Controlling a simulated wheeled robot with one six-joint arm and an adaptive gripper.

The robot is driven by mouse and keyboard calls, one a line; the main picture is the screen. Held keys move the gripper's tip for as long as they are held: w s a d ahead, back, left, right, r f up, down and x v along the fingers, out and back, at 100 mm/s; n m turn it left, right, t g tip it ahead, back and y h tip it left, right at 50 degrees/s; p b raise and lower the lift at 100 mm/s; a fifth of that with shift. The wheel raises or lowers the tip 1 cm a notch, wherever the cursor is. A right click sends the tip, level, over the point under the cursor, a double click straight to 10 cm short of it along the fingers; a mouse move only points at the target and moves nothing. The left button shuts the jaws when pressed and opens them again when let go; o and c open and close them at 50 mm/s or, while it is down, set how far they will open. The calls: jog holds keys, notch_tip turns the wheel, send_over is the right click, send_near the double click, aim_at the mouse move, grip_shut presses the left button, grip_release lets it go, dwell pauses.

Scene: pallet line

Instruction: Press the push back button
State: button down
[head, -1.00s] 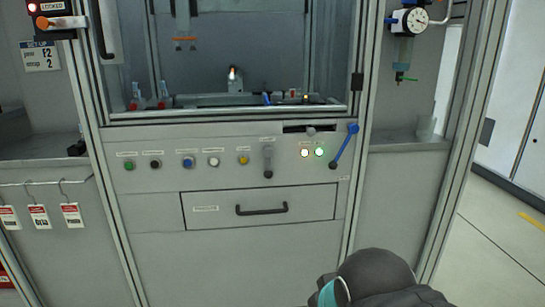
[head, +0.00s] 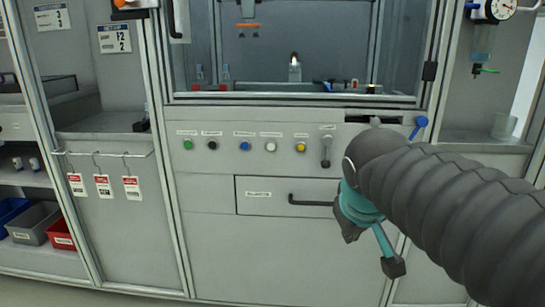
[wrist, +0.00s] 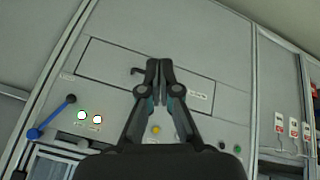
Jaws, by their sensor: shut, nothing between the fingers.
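A row of round buttons runs along the grey panel: green (head: 188,145), black (head: 213,146), blue (head: 245,147), white (head: 271,147) and yellow (head: 300,147). Their labels are too small to read, so I cannot tell which is the push back button. In the wrist view, which is upside down, the yellow button (wrist: 156,129) shows between my gripper's fingers and the green button (wrist: 237,150) lies to the right. My gripper (wrist: 159,65) is shut and empty, its tips overlapping the drawer front in the picture. In the head view my arm hides the panel's right side.
A drawer (head: 260,194) with a black bar handle lies below the buttons. A grey lever (head: 326,151) and a blue-ended lever (head: 419,124) stick out right of them. Two lit indicators (wrist: 90,117) show in the wrist view. Tags (head: 103,188) hang on hooks at left.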

aim_at(270, 149)
jog(key=w+a+r+n+t+b, duration=0.1)
jog(key=w+a+r+n+b, duration=0.1)
jog(key=w+a, duration=0.6)
jog(key=w+a+r+n+t+h+b, duration=0.1)
jog(key=w+a+r+n+b, duration=0.1)
jog(key=w+a, duration=0.6)
jog(key=w+n+b, duration=0.1)
jog(key=w, duration=0.2)
jog(key=shift+w+a+n, duration=0.15)
jog(key=shift+a+n, duration=0.1)
jog(key=shift+n, duration=0.05)
jog(key=shift+w, duration=0.15)
jog(key=shift+w+d+p, duration=0.2)
jog(key=shift+w+p, duration=2.1)
jog(key=shift+w, duration=1.95)
jog(key=shift+w+r, duration=0.1)
jog(key=shift+w+p, duration=0.35)
jog(key=shift+p, duration=0.05)
